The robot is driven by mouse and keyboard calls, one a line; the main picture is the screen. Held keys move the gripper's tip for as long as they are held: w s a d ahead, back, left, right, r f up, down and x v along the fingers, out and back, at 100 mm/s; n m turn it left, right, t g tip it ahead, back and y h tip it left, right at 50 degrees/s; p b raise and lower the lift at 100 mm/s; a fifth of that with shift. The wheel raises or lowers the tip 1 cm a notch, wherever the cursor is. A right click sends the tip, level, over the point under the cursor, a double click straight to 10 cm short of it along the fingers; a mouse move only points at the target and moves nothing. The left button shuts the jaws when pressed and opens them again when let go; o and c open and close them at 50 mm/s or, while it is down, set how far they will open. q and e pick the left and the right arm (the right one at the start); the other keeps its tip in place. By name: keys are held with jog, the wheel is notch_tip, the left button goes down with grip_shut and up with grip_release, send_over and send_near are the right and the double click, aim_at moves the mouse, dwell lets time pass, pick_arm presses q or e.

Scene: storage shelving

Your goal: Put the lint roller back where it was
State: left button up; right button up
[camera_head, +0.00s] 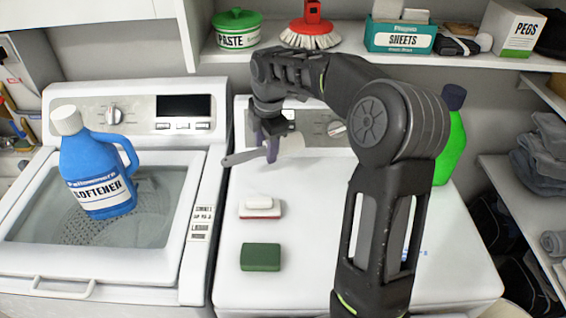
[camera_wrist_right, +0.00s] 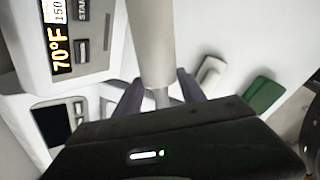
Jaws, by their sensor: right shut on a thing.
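The lint roller (camera_head: 291,145) is held above the white dryer top in the head view. Its grey handle sticks out to the left of my right gripper (camera_head: 270,148), and its pale roller is to the right, partly behind the fingers. My right gripper is shut on the lint roller near its neck. In the wrist view the pale roller (camera_wrist_right: 152,45) runs up from between the dark fingers (camera_wrist_right: 160,95). The lint roller appears clear of the surface, roughly level. My left gripper is not in view.
A white and red brush (camera_head: 260,207) and a green sponge (camera_head: 261,257) lie on the dryer top (camera_head: 245,290). A blue softener jug (camera_head: 95,170) stands on the washer at left. A green bottle (camera_head: 452,145) stands behind my arm. A shelf above holds several items.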

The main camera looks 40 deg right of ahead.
jog(key=shift+s+a+r, duration=0.1)
jog(key=shift+r, duration=0.05)
notch_tip(320, 180, down, 5)
jog(key=shift+f, duration=0.1)
dwell(0.4)
jog(key=shift+f+b, duration=1.3)
jog(key=shift+f, duration=1.15)
jog(key=shift+f, duration=0.15)
jog(key=o, duration=1.3)
